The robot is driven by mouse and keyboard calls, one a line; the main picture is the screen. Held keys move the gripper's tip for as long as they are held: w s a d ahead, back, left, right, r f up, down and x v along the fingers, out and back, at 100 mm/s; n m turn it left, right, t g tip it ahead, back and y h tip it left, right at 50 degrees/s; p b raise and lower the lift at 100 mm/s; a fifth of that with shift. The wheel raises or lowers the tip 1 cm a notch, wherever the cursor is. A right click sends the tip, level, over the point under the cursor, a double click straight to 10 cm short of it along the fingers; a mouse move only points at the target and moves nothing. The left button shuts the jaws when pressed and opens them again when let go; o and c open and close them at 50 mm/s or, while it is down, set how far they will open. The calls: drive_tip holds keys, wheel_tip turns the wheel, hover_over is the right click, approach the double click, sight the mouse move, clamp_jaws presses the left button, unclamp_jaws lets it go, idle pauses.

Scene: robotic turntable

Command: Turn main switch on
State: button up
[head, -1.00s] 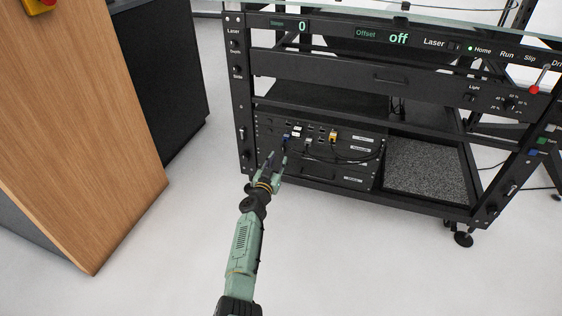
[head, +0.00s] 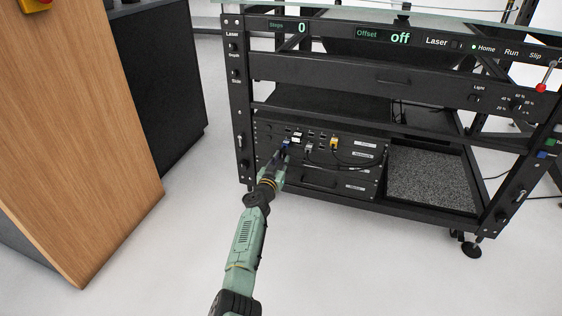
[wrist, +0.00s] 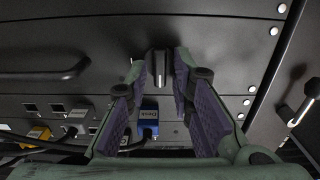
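A small dark switch lever (wrist: 158,62) with pale edges sticks out of the black rack panel in the wrist view. No label on it is readable, so I cannot confirm that it is the main switch. My gripper (wrist: 160,72) is open, with its purple-padded fingers on either side of this lever and a gap visible around it. I cannot tell whether either finger touches it. In the head view my gripper (head: 281,160) is at the front of the rack unit (head: 335,150), below a blue plug, and hides the lever.
A blue plug (wrist: 149,117) sits in the panel close to the fingers. Yellow (head: 334,142) and grey plugs with cables are to its right in the head view. Another lever (wrist: 304,103) is on the frame post. A wooden cabinet (head: 85,130) stands at left, with clear floor between.

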clamp_jaws()
drive_tip(key=shift+m, duration=0.4)
drive_tip(key=m, duration=0.3)
drive_tip(key=shift+p, duration=0.4)
drive_tip(key=m, duration=0.4)
drive_tip(key=shift+d, duration=0.1)
drive_tip(key=m, duration=0.5)
drive_tip(key=shift+s+f+m, duration=0.1)
drive_tip(key=shift+f+m, duration=0.05)
drive_tip(key=shift+m, duration=0.25)
drive_tip(key=m+b, duration=0.1)
drive_tip(key=m, duration=0.3)
drive_tip(key=shift+d, duration=0.1)
drive_tip(key=shift+m, duration=0.3)
